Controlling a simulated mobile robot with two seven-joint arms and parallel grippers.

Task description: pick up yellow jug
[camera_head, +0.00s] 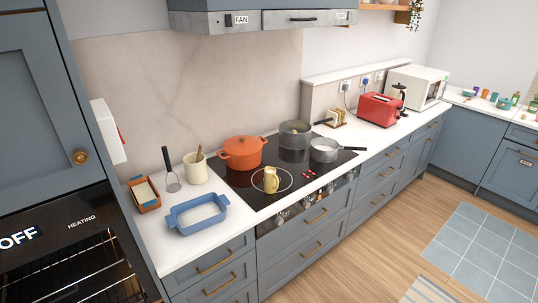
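A small pale yellow jug (271,180) stands upright on the black hob (247,196), inside a ring marking near its front left. Nothing touches it. An orange lidded pot (242,152) stands behind it, slightly to the left. Neither my left nor my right gripper shows in the head view.
Grey pots (295,134) and a lighter saucepan (324,150) stand on the hob's right side. A blue dish (197,213), utensil crock (196,168) and brown tray (144,194) are on the left counter. A red toaster (378,109) stands further right.

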